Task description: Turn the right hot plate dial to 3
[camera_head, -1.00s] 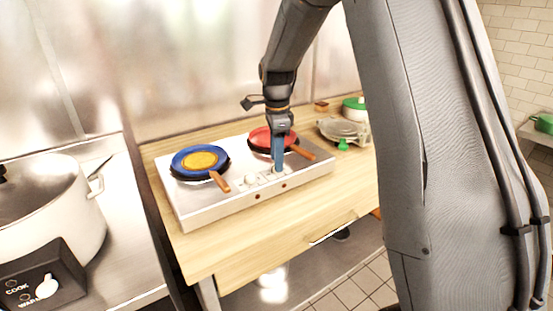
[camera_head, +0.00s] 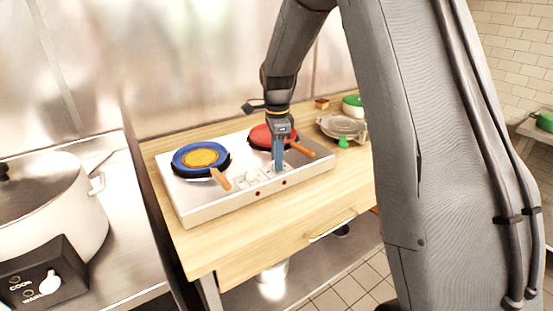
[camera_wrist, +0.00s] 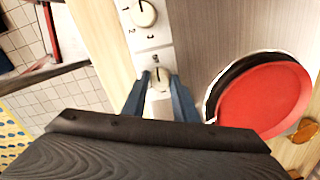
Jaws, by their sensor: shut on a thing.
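The hot plate (camera_head: 212,213) is a long silver unit on a wooden counter. Its right dial (camera_wrist: 160,78) sits between my fingertips in the wrist view, white with a dark pointer mark. My gripper (camera_head: 278,168) points down at the front panel and its blue fingers are shut on that dial; it also shows in the wrist view (camera_wrist: 160,95). The left dial (camera_wrist: 143,13) is clear of my fingers and also shows in the head view (camera_head: 251,176). The numbers around the right dial are too small or covered to read.
A blue pan (camera_head: 184,168) with yellow contents is on the left burner and a red pan (camera_head: 259,137) on the right one, close to my gripper. Their handles reach toward the front. A grey press-like appliance (camera_head: 342,127) stands to the right. A large pot (camera_head: 65,205) is at left.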

